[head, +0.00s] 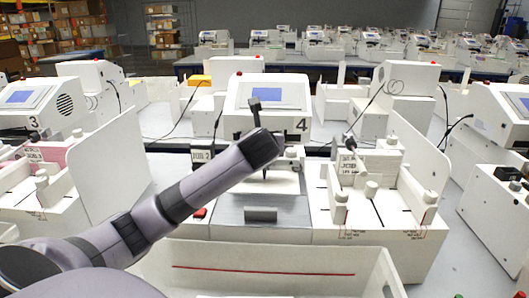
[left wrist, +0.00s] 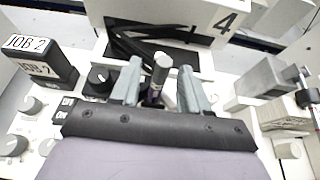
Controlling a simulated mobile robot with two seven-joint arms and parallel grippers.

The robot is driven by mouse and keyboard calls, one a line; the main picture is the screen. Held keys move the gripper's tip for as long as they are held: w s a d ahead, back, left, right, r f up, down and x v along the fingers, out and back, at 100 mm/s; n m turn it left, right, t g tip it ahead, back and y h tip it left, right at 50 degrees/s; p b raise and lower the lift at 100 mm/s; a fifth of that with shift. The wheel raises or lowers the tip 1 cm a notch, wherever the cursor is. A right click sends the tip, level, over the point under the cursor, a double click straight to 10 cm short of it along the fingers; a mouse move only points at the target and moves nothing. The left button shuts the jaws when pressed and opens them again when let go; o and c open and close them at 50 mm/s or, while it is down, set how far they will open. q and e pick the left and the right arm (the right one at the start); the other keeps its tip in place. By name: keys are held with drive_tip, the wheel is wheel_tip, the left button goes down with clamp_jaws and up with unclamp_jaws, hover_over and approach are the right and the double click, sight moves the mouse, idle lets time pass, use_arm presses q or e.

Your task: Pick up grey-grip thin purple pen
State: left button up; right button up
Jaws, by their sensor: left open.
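The pen (left wrist: 155,86) shows in the left wrist view, standing roughly upright, with a pale grey upper part and a thin purple part below. My left gripper (left wrist: 160,68) is open, with one grey finger on each side of the pen and visible gaps between. The pen's lower end is hidden behind the gripper's dark front edge. In the head view my left arm reaches in from the left to the front of machine 4 (head: 262,93), and its wrist hides the fingers and most of the pen. My right gripper is not in view.
A black and white JOB 2 block (left wrist: 42,62) and several knobs stand left of the gripper. A white fixture (head: 372,208) with a tall side panel stands at right. A white tray with a red line (head: 263,250) lies in front.

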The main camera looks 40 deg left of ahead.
use_arm(q)
drive_tip(key=shift+w+a+f, duration=0.15)
drive_tip(key=shift+w+a, duration=0.2)
clamp_jaws()
